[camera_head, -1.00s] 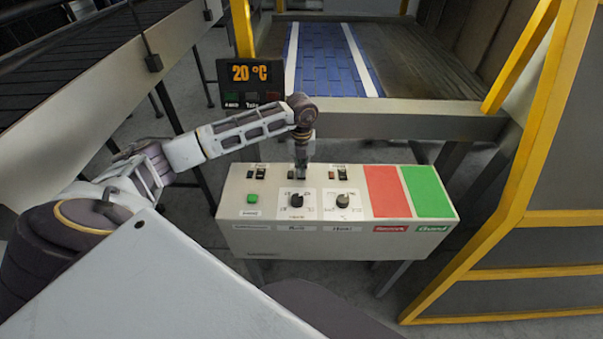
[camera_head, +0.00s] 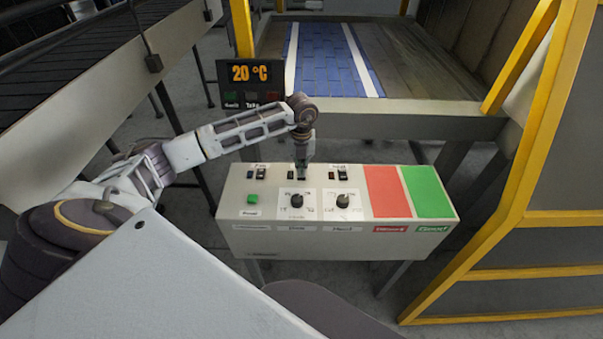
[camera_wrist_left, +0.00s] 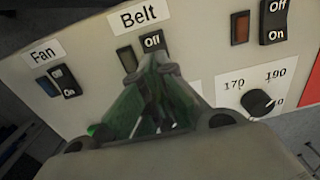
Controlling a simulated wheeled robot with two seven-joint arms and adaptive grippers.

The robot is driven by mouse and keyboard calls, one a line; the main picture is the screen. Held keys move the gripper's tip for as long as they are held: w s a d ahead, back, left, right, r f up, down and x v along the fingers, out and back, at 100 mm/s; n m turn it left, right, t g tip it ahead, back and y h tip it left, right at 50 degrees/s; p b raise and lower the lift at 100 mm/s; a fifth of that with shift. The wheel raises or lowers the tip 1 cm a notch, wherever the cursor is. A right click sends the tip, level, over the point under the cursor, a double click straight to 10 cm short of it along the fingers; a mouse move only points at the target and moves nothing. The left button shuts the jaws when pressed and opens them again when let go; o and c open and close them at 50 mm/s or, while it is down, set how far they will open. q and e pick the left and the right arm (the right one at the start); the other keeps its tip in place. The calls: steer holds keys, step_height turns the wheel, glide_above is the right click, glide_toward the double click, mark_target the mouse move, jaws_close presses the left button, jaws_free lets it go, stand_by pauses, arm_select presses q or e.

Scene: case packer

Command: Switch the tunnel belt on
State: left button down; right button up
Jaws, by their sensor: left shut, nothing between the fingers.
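The Belt switch (camera_wrist_left: 152,42) is a black rocker under a "Belt" label on the white control panel (camera_head: 290,240). Its "Off" end shows above my fingers; its lower part is hidden behind them. In the head view the left gripper (camera_head: 302,174) points down onto the panel's middle switch. The tunnel belt (camera_head: 328,62) is blue with white edge stripes. My right gripper is not in view.
The Fan switch (camera_wrist_left: 63,81) is left of the Belt switch, another Off/On rocker (camera_wrist_left: 274,20) right of it. The panel also has two knobs (camera_head: 297,200) (camera_head: 343,201), a green button (camera_head: 252,198) and red and green fields. A display (camera_head: 250,80) reads 20 °C. Yellow framing (camera_head: 520,200) stands right.

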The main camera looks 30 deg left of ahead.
arm_select(q)
steer(key=shift+f, duration=0.3)
stand_by(0.4)
steer(key=shift+f+b, duration=0.25)
steer(key=shift+b, duration=0.1)
steer(key=shift+f, duration=0.4)
stand_by(0.6)
steer(key=shift+f+b, duration=0.35)
steer(key=shift+b, duration=0.15)
steer(key=shift+r, duration=0.2)
stand_by(0.3)
steer(key=shift+r+p, duration=2.05)
steer(key=shift+r, duration=1.35)
